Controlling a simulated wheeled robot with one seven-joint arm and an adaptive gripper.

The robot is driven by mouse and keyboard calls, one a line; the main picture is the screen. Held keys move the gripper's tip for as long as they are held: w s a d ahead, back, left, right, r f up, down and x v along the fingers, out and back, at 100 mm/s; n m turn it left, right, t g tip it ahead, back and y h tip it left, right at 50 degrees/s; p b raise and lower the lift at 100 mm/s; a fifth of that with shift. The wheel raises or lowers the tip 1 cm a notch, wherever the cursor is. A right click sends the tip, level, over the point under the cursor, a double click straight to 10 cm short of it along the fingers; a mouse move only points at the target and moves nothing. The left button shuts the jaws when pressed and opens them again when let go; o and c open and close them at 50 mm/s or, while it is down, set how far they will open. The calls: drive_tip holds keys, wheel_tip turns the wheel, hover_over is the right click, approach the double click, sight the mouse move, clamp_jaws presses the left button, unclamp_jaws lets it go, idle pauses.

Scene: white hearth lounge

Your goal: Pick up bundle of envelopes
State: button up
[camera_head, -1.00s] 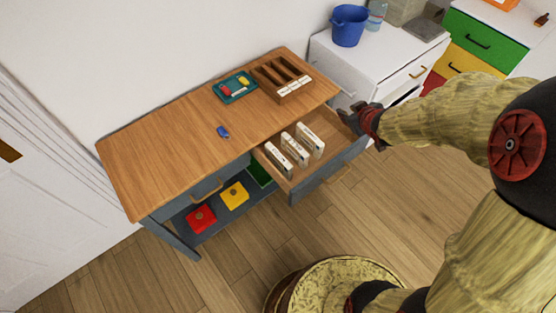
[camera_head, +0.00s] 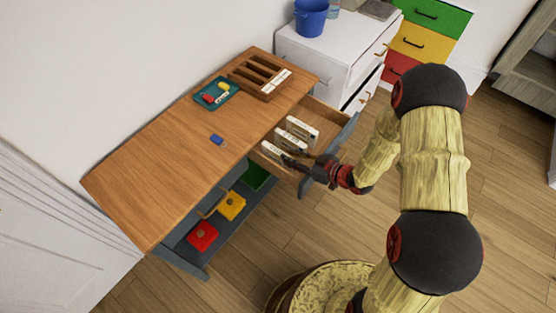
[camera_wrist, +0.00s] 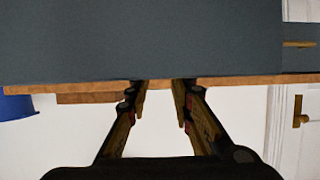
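Three white upright bundles stand in a row in the open drawer (camera_head: 322,117) of a wooden-topped table; the far one (camera_head: 302,131), the middle one (camera_head: 290,142) and the near one (camera_head: 271,151) are all in the head view. I cannot tell which of them is the bundle of envelopes. My gripper (camera_head: 294,163) is at the drawer's near end, close to the near bundle; the head view does not show whether they touch. In the wrist view my gripper (camera_wrist: 164,88) has its two fingers apart with nothing between them. No bundle shows in that view.
The drawer front (camera_head: 345,135) is a raised edge beside my gripper. On the tabletop (camera_head: 150,180) are a wooden rack (camera_head: 247,75), a teal tray (camera_head: 229,93) and a small blue object (camera_head: 217,139). A white cabinet (camera_head: 330,55) stands behind.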

sight(278, 151)
drive_tip(key=shift+b+x, duration=1.35)
drive_tip(key=shift+x, duration=2.2)
drive_tip(key=shift+s, duration=0.1)
clamp_jaws()
